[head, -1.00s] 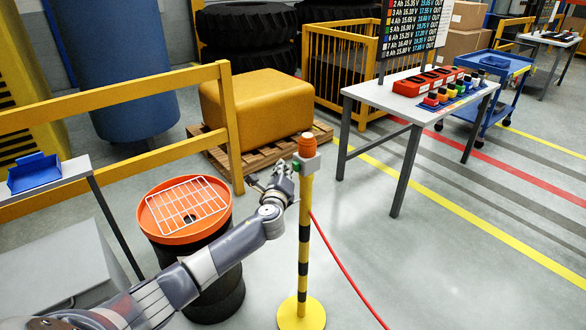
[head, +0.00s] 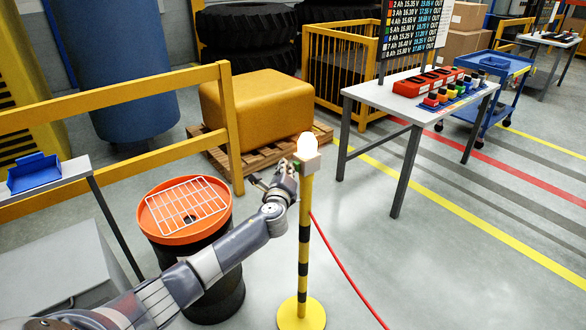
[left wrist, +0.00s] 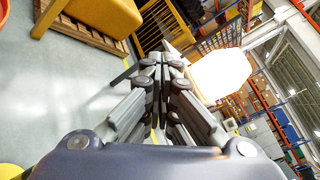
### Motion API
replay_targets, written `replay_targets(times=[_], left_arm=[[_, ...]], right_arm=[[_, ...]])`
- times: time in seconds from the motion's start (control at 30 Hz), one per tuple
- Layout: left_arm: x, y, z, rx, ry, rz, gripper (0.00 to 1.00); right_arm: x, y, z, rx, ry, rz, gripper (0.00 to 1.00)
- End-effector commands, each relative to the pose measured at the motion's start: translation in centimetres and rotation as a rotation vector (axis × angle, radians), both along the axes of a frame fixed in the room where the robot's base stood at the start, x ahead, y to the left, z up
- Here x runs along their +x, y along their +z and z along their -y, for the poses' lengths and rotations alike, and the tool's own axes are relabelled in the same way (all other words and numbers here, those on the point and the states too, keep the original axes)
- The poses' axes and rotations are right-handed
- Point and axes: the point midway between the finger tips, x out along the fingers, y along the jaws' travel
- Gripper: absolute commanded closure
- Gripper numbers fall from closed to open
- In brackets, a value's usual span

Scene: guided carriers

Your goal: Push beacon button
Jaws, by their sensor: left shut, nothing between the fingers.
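The beacon (head: 307,145) is lit, glowing bright white-orange on top of a grey box (head: 308,163) on a yellow and black post (head: 304,230). In the left wrist view the lit beacon (left wrist: 221,73) stands just right of my fingers. My left gripper (head: 293,166) is at the left side of the box, fingertips at or very near it. The green button on that side is hidden by the gripper. The left gripper (left wrist: 163,62) is shut, with nothing held. My right gripper is not in view.
An orange-topped drum (head: 150,216) with a wire rack stands left of the post. A red rope (head: 345,268) hangs from the post. A yellow rail (head: 120,97) runs behind. A table (head: 380,97) with chargers stands right. The floor right of the post is clear.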

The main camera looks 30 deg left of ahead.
Motion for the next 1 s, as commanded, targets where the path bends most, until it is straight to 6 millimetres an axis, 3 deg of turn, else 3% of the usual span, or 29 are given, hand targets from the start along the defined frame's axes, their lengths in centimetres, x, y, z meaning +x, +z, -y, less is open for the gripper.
replay_targets(times=[0.57,1.0], left_arm=[[-1.3,0.0,-0.5,-0.001,0.000,-0.001,1.00],[-5.2,0.0,-2.1,0.001,0.000,-0.003,1.00]], right_arm=[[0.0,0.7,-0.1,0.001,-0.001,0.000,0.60],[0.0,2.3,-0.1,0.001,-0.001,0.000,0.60]])
